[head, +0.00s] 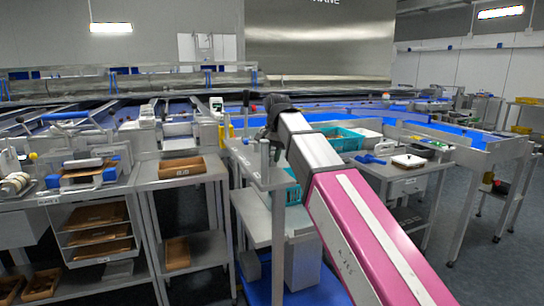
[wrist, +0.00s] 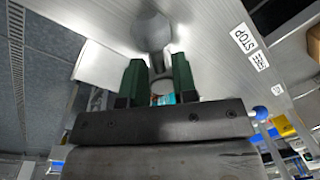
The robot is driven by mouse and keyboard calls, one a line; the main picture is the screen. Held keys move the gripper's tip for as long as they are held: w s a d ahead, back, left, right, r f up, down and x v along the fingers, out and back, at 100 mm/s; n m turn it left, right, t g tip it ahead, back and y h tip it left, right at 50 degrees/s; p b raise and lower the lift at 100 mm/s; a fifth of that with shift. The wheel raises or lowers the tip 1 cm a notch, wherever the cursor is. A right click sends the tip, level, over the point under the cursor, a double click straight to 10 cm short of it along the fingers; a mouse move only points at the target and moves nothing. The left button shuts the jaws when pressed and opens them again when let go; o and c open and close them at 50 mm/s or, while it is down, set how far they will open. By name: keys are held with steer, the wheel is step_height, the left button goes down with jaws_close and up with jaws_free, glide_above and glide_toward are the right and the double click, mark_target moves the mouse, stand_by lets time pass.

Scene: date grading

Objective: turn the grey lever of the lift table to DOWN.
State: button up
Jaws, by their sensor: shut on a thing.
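In the wrist view the grey lever (wrist: 152,32) shows as a rounded grey end just beyond my fingertips, against a pale metal panel (wrist: 205,35). My gripper (wrist: 158,78) has two green fingers shut on the lever, with a lighter part of it between them.
A bench with a brown tray (head: 182,166) stands left of the stand. A teal crate (head: 340,138) and a side table with a blue tool (head: 370,158) are on the right. Blue-lit conveyors run behind. Grey floor is open at the far right.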

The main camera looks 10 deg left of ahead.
steer(key=shift+w, duration=0.1)
stand_by(0.3)
steer(key=o, duration=0.6)
steer(key=shift+o, duration=0.2)
step_height(320, 180, up, 11)
steer(key=d, duration=0.1)
steer(key=shift+f, duration=0.15)
